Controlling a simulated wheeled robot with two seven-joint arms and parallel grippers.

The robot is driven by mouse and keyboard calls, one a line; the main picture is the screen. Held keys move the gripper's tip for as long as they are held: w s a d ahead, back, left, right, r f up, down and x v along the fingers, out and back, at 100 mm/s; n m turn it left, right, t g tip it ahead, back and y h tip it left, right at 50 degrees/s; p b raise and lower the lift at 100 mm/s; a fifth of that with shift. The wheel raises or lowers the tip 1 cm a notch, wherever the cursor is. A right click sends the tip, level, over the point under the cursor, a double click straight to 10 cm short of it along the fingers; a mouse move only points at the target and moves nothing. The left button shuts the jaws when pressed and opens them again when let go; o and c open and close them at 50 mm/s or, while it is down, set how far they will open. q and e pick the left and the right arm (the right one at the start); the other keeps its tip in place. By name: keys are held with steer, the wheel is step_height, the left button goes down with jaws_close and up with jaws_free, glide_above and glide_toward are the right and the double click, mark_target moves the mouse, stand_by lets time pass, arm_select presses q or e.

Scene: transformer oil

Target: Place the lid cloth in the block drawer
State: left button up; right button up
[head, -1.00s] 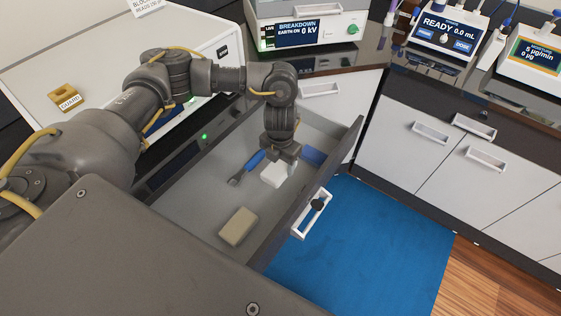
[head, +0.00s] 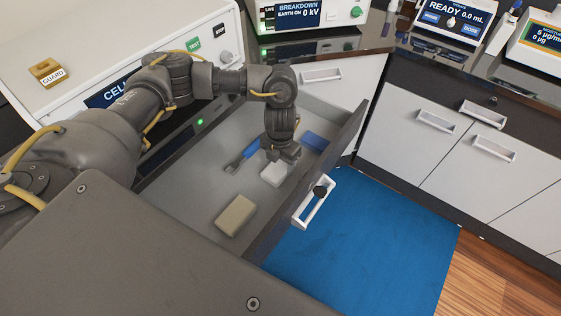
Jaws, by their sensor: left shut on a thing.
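The lid cloth (head: 273,174) is a small folded white piece inside the open drawer (head: 187,181). My left gripper (head: 281,158) points down into the drawer and is shut on the cloth. The fingertips are mostly hidden by the wrist and the cloth. The cloth is low, near the drawer floor; I cannot tell whether it touches it. My right gripper is not in view.
The drawer also holds a beige block (head: 236,215), a blue-handled tool (head: 246,156) and a blue block (head: 314,142). The drawer's front has a white handle (head: 314,204). A yellow guard piece (head: 45,71) lies on the cell tester.

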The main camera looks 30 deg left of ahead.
arm_select(q)
steer(key=shift+f, duration=0.35)
steer(key=o, duration=1)
steer(key=shift+r, duration=0.1)
steer(key=shift+o, duration=0.7)
steer(key=shift+o, duration=1.1)
step_height(320, 180, up, 11)
